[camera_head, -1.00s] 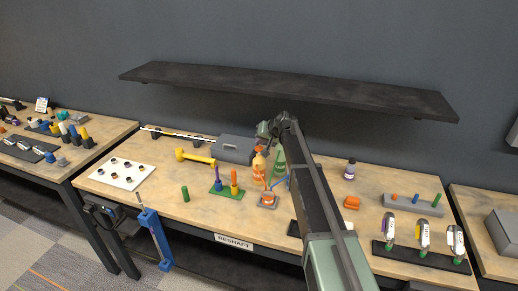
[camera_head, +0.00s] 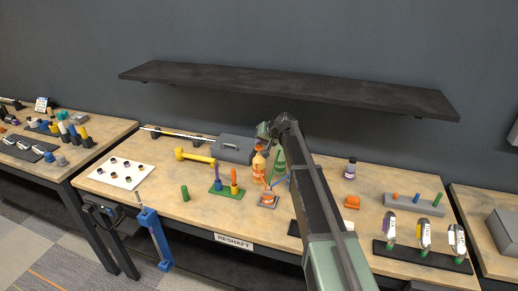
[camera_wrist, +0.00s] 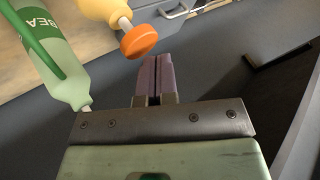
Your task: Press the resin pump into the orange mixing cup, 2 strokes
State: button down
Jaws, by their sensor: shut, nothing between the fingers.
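The resin pump bottle (camera_head: 258,165) is orange-yellow and stands upright on the table, left of my arm. In the wrist view its round orange pump head (camera_wrist: 138,41) sits on a pale stem, just beyond and slightly left of my fingertips. My gripper (camera_wrist: 157,62) is shut and empty, with a visible gap to the pump head. In the head view my wrist is above the bottles, and the fingers are too small to make out. The orange mixing cup (camera_head: 267,198) stands on a small grey plate in front of the bottle. It is not visible in the wrist view.
A green bottle (camera_head: 279,165) stands right beside the pump bottle and also shows in the wrist view (camera_wrist: 62,72). A grey toolbox (camera_head: 233,150) stands behind to the left. A green block with pegs (camera_head: 227,192) lies left of the cup. A dark shelf (camera_head: 290,90) hangs above.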

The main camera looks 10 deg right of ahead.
aim_at(261, 147)
jog(key=shift+f+b, duration=1)
dwell(0.8)
jog(key=shift+r, duration=0.1)
jog(key=shift+r+p, duration=1.3)
jog(key=shift+p, duration=0.1)
notch_tip(261, 147, up, 5)
jog(key=p, duration=0.5)
jog(key=shift+r, duration=0.15)
dwell(1.8)
